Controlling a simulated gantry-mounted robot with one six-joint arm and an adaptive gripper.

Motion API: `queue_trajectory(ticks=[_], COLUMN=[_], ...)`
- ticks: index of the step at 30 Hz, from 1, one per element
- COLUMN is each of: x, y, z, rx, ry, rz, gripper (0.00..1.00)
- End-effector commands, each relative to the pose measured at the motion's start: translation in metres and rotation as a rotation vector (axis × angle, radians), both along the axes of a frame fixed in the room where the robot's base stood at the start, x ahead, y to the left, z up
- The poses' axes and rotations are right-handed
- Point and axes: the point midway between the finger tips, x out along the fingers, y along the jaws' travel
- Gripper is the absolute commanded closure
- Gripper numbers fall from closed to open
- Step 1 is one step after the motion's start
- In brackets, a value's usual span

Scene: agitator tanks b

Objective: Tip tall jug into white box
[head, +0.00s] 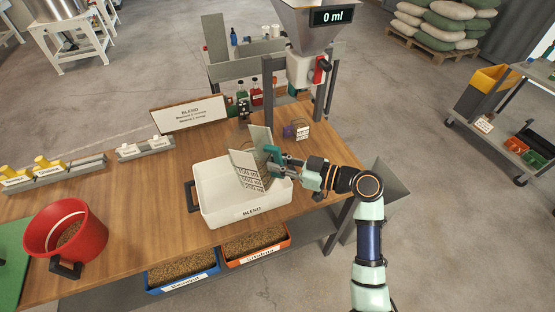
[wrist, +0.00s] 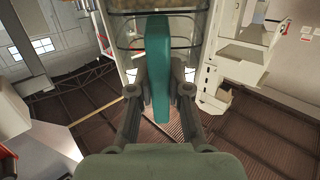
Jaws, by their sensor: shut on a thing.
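My gripper (head: 284,167) is shut on the teal handle of the tall jug (head: 248,167). The jug has clear sides with volume markings and is tilted steeply over the white box (head: 208,207), which is labelled BLEND. In the wrist view the teal handle (wrist: 157,50) stands between my gripper's fingers (wrist: 158,92). The clear jug wall (wrist: 125,42) shows behind the handle, with some tan material at the top edge of that view. I cannot tell how much is in the jug or in the box, as the jug covers part of the box's inside.
A red bucket (head: 42,235) holding some grain stands at left. Blue (head: 182,285) and orange (head: 258,259) grain bins sit below the table's front edge. A hopper (head: 318,25) reading 0 ml stands behind, near a BLEND sign (head: 188,113).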

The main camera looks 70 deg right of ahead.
Motion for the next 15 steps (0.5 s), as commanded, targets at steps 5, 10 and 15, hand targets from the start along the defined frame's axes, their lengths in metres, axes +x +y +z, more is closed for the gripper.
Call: queue_trajectory(ticks=[5,10,15], x=[-0.0021,-0.0037,-0.0056], y=[-0.001,-0.002,-0.0028], z=[0.0077,0.0108,0.014], rx=[0.002,0.003,0.006], ry=[0.028,0.059,0.089], rz=[-0.003,-0.006,-0.008], gripper=[1.0,1.0,1.0])
